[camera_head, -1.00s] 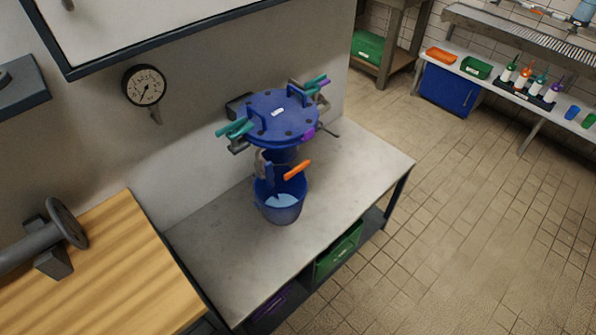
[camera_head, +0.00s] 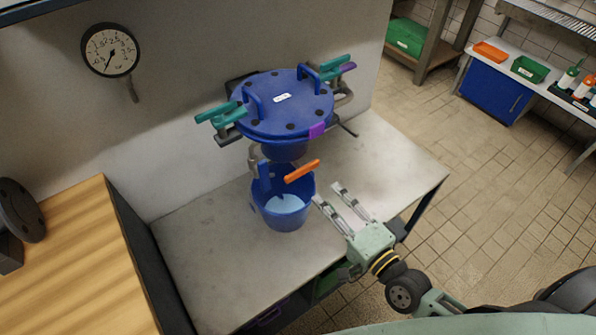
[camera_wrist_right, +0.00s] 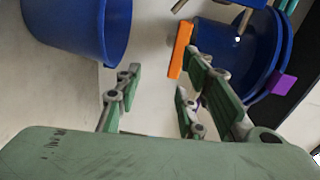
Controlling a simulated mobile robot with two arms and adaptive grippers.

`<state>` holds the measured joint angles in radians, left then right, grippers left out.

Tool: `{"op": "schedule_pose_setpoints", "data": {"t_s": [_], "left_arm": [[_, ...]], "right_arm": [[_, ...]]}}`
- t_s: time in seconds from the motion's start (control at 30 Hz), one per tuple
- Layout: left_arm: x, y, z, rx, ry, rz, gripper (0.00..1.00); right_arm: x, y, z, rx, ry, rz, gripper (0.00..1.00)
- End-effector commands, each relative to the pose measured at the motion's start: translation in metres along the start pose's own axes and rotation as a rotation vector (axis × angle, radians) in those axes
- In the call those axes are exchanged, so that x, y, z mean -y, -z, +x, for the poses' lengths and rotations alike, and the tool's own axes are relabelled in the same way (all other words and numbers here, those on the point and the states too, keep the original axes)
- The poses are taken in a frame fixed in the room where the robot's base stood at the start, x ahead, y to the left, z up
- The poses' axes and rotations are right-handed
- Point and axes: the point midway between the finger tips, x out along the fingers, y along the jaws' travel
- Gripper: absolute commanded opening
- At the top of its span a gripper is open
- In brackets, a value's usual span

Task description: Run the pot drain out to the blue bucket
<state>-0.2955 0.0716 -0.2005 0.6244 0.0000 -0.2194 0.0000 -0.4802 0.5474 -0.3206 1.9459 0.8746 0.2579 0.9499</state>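The blue pot (camera_head: 283,103) has a bolted lid and stands against the wall above the grey bench, with teal handles at its sides. Below it hangs the drain with an orange lever (camera_head: 302,171), which also shows in the right wrist view (camera_wrist_right: 180,49). The blue bucket (camera_head: 285,211) stands on the bench under the drain, with a pale blue inside; its wall shows in the right wrist view (camera_wrist_right: 85,30). My right gripper (camera_head: 328,194) is open and empty, right of the bucket and lever and apart from both. My left gripper is not in view.
The grey bench top (camera_head: 205,250) is clear left of the bucket. A round gauge (camera_head: 110,50) is on the wall. A wooden table (camera_head: 70,270) stands at the left. Tiled floor is open to the right, with a far bench holding bottles and trays.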

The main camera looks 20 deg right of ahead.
Motion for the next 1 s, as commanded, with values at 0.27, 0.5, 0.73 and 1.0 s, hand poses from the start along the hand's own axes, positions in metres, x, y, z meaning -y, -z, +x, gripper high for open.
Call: {"op": "schedule_pose_setpoints", "data": {"t_s": [0.27, 0.5, 0.73, 1.0], "left_arm": [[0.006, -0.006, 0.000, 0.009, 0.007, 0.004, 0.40], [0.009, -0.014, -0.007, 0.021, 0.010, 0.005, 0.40], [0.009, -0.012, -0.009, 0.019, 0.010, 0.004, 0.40], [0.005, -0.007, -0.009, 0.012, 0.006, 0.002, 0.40]], "right_arm": [[0.027, -0.005, 0.015, 0.007, 0.055, 0.083, 0.36], [0.029, -0.005, 0.054, 0.007, 0.054, 0.079, 0.36], [0.028, -0.005, 0.075, 0.009, 0.051, 0.076, 0.36], [0.027, -0.005, 0.078, 0.009, 0.050, 0.076, 0.36]]}}
